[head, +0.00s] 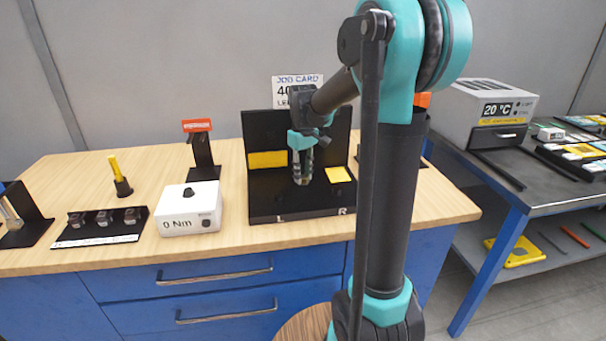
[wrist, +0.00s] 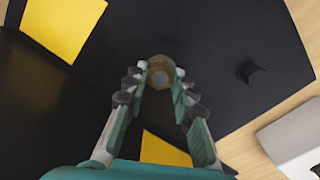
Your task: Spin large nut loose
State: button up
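A round brass-coloured nut (wrist: 160,73) with a grey centre sits on the black stand (head: 262,205). In the wrist view it lies right at the fingertips. My gripper (head: 303,180) points down over the stand's base in the head view, where the nut is hidden. In the wrist view my gripper (wrist: 159,76) has its two fingers apart, one on each side of the nut. Whether the fingertips touch the nut or only stand around it cannot be told.
A yellow patch (head: 267,160) is on the stand's back and another (head: 340,174) on its base. A black knob (wrist: 251,72) rises to the right in the wrist view. A white box reading 0 Nm (head: 190,210) stands left of the stand. A small tray (head: 98,227) lies further left.

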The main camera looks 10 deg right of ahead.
aim_at(303, 177)
jog(key=o, duration=0.5)
jog(key=shift+r, duration=0.1)
notch_tip(303, 177, up, 12)
jog(key=shift+f, duration=0.1)
dwell(0.4)
